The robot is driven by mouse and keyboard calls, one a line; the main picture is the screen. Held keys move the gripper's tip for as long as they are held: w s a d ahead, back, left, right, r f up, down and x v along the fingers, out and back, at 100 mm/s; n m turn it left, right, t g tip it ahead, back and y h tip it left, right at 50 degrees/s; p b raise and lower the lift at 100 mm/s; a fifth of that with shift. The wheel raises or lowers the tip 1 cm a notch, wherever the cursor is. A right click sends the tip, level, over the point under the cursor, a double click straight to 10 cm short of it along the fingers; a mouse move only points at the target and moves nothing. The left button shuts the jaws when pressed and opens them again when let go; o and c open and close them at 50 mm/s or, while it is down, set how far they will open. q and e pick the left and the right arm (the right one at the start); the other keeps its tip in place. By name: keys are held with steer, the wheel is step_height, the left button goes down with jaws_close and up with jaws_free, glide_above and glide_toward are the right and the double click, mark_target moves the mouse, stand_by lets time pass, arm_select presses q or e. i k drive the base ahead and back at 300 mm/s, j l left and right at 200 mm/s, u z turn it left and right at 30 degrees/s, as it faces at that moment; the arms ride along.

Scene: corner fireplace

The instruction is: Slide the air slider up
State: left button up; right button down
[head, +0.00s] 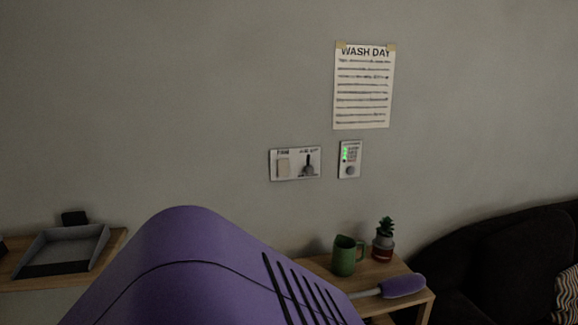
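A light wall panel (295,163) is mounted on the grey wall near the middle of the head view. Its left half has a pale square rocker or plate (283,167). Its right half has a dark upright lever or slider (308,165) with small lettering above it. The lettering is too small to read surely, so I cannot confirm that this is the air slider, nor its exact position. Neither of my grippers shows in the view, and nothing touches the panel.
Beside the panel is a small unit (349,159) with green lights and a round knob. A "WASH DAY" sheet (363,87) hangs above. Below are a green mug (344,255) and potted plant (384,240) on a wooden table. A large purple shape blocks the lower middle.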

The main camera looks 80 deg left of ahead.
mark_target(309, 170)
steer(key=u, duration=2.6)
